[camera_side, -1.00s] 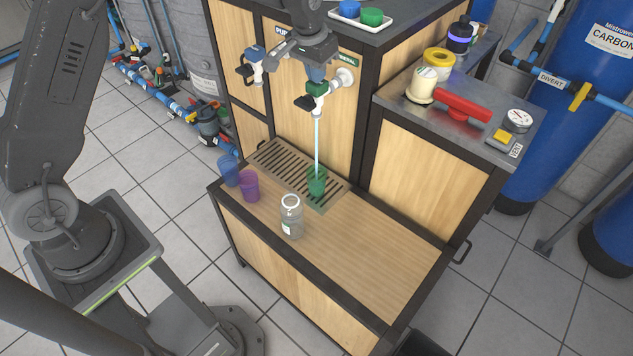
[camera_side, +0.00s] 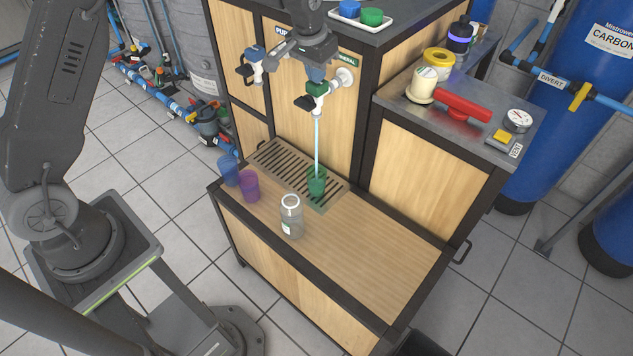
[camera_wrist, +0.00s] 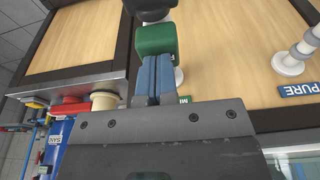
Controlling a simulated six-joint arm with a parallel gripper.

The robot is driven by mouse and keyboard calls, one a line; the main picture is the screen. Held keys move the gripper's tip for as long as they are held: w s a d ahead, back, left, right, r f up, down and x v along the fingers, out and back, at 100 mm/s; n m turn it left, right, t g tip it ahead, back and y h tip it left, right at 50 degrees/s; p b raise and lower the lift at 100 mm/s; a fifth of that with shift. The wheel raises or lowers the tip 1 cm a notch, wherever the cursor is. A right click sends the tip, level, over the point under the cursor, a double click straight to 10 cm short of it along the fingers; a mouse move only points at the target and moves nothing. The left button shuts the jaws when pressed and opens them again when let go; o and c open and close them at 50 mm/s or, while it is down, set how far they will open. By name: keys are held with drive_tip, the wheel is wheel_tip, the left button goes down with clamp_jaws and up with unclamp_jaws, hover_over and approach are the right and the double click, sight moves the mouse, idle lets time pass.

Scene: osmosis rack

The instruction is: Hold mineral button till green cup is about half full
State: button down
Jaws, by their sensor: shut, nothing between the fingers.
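The green cup (camera_side: 317,182) stands upright on the slotted drip grate (camera_side: 270,160) under the mineral tap (camera_side: 320,100). A thin stream (camera_side: 317,145) of water runs from the tap into the cup. Its fill level is hard to read at this size. The green mineral button (camera_side: 316,88) is at the top of the tap. My gripper (camera_side: 315,74) is above the button, fingers pointing down, shut and empty. In the wrist view, the blue fingertips (camera_wrist: 153,62) are together and appear to touch the green button (camera_wrist: 153,40).
The pure tap (camera_side: 252,66) is left of the mineral tap. The front right counter (camera_side: 370,255) is clear.

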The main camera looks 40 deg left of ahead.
drive_tip(key=shift+f, duration=0.1)
drive_tip(key=shift+r, duration=3.1)
drive_tip(key=s+r+t, duration=0.1)
drive_tip(key=s+r, duration=0.4)
drive_tip(key=s, duration=0.4)
drive_tip(key=s+r+t, duration=0.1)
drive_tip(key=s+r, duration=0.4)
drive_tip(key=s, duration=0.4)
drive_tip(key=s+f+t, duration=0.1)
drive_tip(key=s+f, duration=0.2)
drive_tip(key=s, duration=1.3)
drive_tip(key=shift+d+f, duration=0.2)
drive_tip(key=shift+d, duration=0.25)
drive_tip(key=c, duration=1.9)
unclamp_jaws()
